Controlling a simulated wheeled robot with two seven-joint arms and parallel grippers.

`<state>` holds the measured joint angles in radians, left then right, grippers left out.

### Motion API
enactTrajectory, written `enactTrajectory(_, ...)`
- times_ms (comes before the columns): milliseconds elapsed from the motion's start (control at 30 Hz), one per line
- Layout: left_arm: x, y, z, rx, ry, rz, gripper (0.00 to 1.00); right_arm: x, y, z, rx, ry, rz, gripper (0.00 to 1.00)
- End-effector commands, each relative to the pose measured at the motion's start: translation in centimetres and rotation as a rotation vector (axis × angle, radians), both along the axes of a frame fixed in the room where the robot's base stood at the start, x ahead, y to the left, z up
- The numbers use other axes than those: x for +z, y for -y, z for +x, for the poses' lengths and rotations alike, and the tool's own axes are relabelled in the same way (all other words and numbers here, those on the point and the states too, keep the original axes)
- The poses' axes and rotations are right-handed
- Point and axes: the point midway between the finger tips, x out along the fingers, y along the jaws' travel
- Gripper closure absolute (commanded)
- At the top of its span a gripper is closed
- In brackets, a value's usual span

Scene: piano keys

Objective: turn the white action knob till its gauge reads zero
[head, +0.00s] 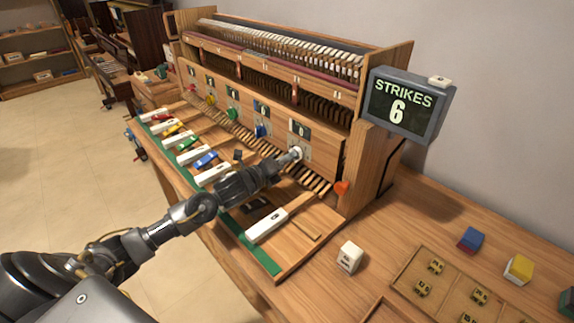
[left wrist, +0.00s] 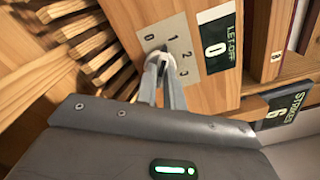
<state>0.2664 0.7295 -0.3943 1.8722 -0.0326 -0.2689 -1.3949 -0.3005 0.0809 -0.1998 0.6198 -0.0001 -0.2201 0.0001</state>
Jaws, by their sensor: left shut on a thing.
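The white action knob (head: 297,152) is on the piano's front board, at the right end of a row of coloured knobs. My left gripper (head: 292,156) reaches it from the front left and is shut on it. In the left wrist view the fingertips (left wrist: 160,55) meet at a pale dial plate (left wrist: 181,43) marked 0, 1, 2 and 3; the fingers hide most of the knob. My right gripper is not in view.
A STRIKES screen (head: 407,103) reads 6 at the right of the piano. Several white-tipped keys lie below my left arm, with a loose key (head: 268,223) at the front right. A white block (head: 349,257) and a wooden tray (head: 452,283) are on the table at right.

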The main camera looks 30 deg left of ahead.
Motion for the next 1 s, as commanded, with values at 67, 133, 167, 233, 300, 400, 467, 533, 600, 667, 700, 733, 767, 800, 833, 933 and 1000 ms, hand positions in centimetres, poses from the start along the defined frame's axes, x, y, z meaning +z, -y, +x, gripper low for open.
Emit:
enactTrajectory(67,-0.3,0.0,0.0,0.000,0.015,0.043,1.00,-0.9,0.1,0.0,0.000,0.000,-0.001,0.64)
enactTrajectory(133,-0.2,0.0,0.0,0.001,0.028,0.078,1.00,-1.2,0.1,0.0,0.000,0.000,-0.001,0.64)
enactTrajectory(167,-0.2,0.0,0.0,0.001,0.032,0.090,1.00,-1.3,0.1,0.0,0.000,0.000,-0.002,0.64)
enactTrajectory(233,-0.1,-0.1,0.0,0.001,0.042,0.118,1.00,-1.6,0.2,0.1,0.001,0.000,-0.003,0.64)
enactTrajectory(300,-0.1,-0.1,0.0,0.000,0.049,0.138,1.00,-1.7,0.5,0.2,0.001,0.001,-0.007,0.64)
enactTrajectory(400,0.0,0.0,0.0,0.000,0.056,0.158,1.00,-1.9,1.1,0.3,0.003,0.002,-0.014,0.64)
enactTrajectory(467,0.0,0.0,0.0,0.001,0.058,0.166,1.00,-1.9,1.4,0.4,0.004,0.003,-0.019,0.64)
enactTrajectory(533,0.0,0.0,0.0,0.001,0.059,0.171,1.00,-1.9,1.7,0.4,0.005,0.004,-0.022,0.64)
enactTrajectory(600,0.0,0.0,0.0,0.001,0.060,0.174,1.00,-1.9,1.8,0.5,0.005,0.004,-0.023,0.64)
enactTrajectory(667,0.0,0.0,0.0,0.001,0.061,0.175,1.00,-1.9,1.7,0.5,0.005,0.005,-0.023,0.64)
enactTrajectory(700,0.0,0.0,0.0,0.001,0.061,0.175,1.00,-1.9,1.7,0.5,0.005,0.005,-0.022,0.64)
enactTrajectory(733,0.0,0.0,0.0,0.001,0.061,0.175,1.00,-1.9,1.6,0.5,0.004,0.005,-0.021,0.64)
enactTrajectory(767,0.1,0.0,0.0,0.001,0.061,0.175,1.00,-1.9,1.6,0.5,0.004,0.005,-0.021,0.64)
enactTrajectory(800,0.1,0.0,0.0,0.000,0.061,0.175,1.00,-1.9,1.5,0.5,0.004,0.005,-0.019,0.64)
enactTrajectory(833,0.1,0.0,0.0,0.000,0.061,0.175,1.00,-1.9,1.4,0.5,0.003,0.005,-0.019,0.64)
enactTrajectory(933,0.1,0.0,0.0,0.000,0.061,0.175,0.88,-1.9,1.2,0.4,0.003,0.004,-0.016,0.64)
enactTrajectory(1000,0.1,0.0,0.0,0.000,0.061,0.174,0.78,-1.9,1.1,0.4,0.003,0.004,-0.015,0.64)
